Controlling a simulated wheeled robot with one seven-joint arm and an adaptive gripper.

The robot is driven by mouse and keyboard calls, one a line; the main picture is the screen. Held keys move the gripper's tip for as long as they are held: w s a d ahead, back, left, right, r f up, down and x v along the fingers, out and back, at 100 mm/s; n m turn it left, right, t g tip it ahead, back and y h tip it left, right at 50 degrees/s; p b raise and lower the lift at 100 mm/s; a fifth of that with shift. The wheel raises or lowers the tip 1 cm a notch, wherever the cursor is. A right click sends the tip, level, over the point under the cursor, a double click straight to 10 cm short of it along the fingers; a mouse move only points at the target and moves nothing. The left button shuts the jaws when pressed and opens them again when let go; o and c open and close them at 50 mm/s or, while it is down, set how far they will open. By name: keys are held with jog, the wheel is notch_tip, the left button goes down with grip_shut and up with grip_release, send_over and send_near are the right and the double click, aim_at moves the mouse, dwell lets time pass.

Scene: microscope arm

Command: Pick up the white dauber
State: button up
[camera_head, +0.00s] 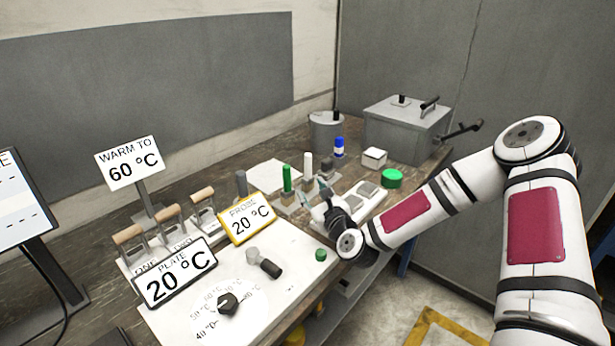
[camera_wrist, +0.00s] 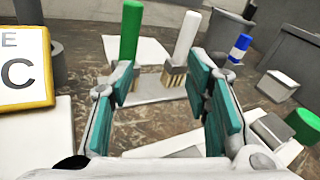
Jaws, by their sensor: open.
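The white dauber (camera_head: 308,166) stands upright in a small holder on the bench, next to the green dauber (camera_head: 287,178). In the wrist view the white dauber (camera_wrist: 187,36) stands beyond my gripper (camera_wrist: 160,82), right of centre, with its bristly lower end at the holder. The green dauber (camera_wrist: 131,30) stands to its left, past the left finger. My gripper is open, its teal-padded fingers apart with nothing between them. It is short of the white dauber and not touching it. In the head view my gripper (camera_head: 327,200) is low over the bench, nearer than the daubers.
A blue-and-white item (camera_head: 339,148) stands behind right. A white box (camera_head: 374,158), a green lid (camera_head: 392,178), a grey pot (camera_head: 325,132) and a large grey box (camera_head: 405,128) are further right and back. The yellow-framed probe sign (camera_head: 246,219) is close on the left.

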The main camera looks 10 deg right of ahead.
aim_at(309, 168)
jog(key=w+m, duration=0.1)
jog(key=w, duration=0.2)
jog(key=w+d+m+h, duration=0.1)
jog(key=w, duration=0.2)
jog(key=w+d+m+t, duration=0.1)
jog(key=w, duration=0.2)
jog(key=shift+w+d+m+h, duration=0.2)
jog(key=shift+m+h, duration=0.1)
jog(key=shift+m, duration=0.1)
jog(key=shift+w+a+f, duration=0.15)
jog(key=shift+w, duration=1.2)
jog(key=shift+w+a+f, duration=0.15)
jog(key=shift+w, duration=1.15)
grip_shut()
